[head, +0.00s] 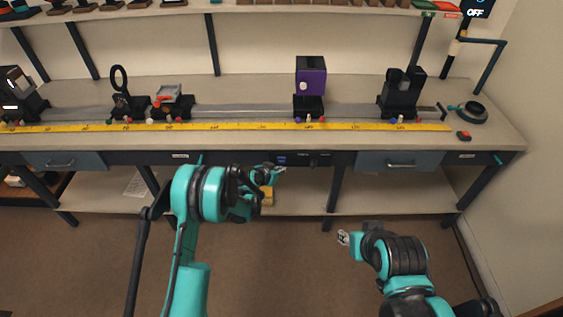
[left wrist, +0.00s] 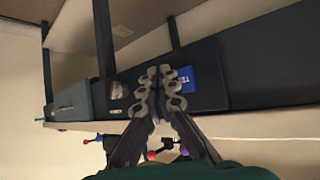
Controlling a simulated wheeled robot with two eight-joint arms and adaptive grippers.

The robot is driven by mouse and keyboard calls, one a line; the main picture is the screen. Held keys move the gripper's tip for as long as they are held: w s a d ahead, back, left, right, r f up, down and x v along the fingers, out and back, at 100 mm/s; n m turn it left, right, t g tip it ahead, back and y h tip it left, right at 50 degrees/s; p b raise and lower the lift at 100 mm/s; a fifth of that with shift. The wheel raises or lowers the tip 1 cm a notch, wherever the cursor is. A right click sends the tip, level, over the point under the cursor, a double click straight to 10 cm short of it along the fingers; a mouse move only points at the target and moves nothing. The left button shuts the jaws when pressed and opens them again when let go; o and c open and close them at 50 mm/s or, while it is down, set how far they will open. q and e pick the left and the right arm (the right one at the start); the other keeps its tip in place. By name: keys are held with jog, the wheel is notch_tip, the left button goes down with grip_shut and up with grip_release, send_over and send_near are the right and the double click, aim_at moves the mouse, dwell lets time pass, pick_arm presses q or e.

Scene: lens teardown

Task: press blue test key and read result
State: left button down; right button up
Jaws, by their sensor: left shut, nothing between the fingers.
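The blue test key (head: 281,160) is on the dark panel (head: 318,160) under the bench's front edge. In the left wrist view the blue key (left wrist: 186,79) shows white letters starting "TE"; the fingers hide part of it. My left gripper (head: 281,170) is shut and empty, just in front of the panel near the key. In the left wrist view its fingertips (left wrist: 159,71) overlap the key's edge; whether they touch it I cannot tell. My right gripper (head: 343,238) is low over the floor, away from the bench; its fingers are too small to judge. A dark screen (head: 475,12) at top right reads "OFF".
The bench (head: 245,90) carries a rail with a yellow scale (head: 230,127), a purple box (head: 311,76) on a mount, a ring holder (head: 120,80) and a black mount (head: 401,92). Drawers (head: 400,161) flank the panel. A lower shelf and dark legs stand beneath.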

pick_arm(q)
jog(key=shift+s, duration=1.7)
jog(key=s+a+r+n+y, duration=0.1)
jog(key=s+a+r, duration=0.5)
jog(key=r, duration=0.5)
jog(key=s+a+r+n+y, duration=0.2)
jog(key=s+a+r, duration=0.1)
jog(key=s+r, duration=0.7)
jog(key=s+a+r+n+g+y, duration=0.1)
jog(key=s+a, duration=0.3)
jog(key=s, duration=0.7)
jog(key=s+a+r+n+g+y, duration=0.1)
jog(key=s+a, duration=0.3)
jog(key=s, duration=0.6)
jog(key=shift+s+a+n+y, duration=0.2)
jog(key=shift+s+n+y, duration=0.1)
jog(key=shift+s+n, duration=0.15)
jog(key=shift+w, duration=0.1)
